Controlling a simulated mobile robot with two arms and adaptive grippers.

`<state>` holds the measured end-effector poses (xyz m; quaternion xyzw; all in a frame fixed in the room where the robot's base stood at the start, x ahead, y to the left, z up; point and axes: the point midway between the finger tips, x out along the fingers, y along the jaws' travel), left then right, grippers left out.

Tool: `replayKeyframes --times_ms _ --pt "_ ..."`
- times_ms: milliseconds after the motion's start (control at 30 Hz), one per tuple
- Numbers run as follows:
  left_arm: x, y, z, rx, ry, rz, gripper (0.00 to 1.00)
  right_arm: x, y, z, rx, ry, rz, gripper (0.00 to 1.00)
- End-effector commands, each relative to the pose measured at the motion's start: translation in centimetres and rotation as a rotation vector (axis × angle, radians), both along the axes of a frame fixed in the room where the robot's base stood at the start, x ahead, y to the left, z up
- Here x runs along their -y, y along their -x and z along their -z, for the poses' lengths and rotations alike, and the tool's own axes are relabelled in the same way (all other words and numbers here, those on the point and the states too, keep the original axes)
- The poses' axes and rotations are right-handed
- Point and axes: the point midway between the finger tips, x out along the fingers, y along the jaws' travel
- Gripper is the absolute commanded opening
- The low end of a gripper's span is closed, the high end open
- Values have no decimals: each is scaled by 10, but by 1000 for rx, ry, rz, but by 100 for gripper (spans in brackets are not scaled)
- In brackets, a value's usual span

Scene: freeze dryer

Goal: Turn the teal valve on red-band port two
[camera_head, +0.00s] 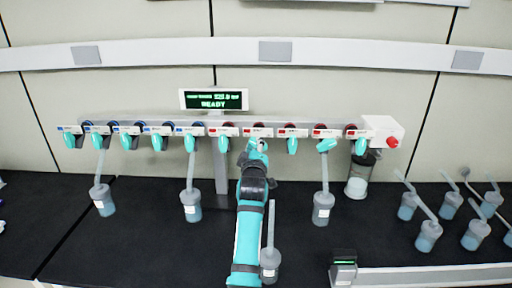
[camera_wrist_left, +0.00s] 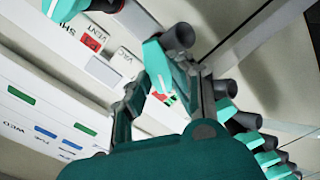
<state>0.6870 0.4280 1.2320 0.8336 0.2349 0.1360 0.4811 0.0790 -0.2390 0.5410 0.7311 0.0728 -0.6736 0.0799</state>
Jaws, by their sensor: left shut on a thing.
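The manifold (camera_head: 215,130) carries a row of teal valves, with blue bands on the left ports and red bands on the right. My left gripper (camera_head: 257,148) reaches up to the second red-band port from the left and is shut on its teal valve. In the left wrist view the fingers (camera_wrist_left: 158,85) are on both sides of the teal valve (camera_wrist_left: 156,62), which sits below a dark port stub (camera_wrist_left: 178,38). The gripper partly hides the valve in the head view, so its exact angle is hard to tell. My right gripper is not in view.
Neighbouring red-band valves (camera_head: 223,144) and (camera_head: 292,145) are close on both sides. Flasks hang at several ports, one (camera_head: 322,205) right of my arm. Another flask (camera_head: 270,262) is beside my forearm. Loose flasks (camera_head: 429,235) stand at right. A display (camera_head: 214,99) reads READY.

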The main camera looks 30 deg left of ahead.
Motion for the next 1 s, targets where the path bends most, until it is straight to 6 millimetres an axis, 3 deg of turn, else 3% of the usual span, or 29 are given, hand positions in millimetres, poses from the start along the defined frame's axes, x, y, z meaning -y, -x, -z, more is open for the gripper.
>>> replayKeyframes --times_ms 100,533,1000 --pt "0 0 0 -1 0 -1 0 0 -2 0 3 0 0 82" --pt "0 0 0 -31 -49 -1 0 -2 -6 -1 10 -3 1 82" --pt "0 -1 -3 -226 -370 -1 0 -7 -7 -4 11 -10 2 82"
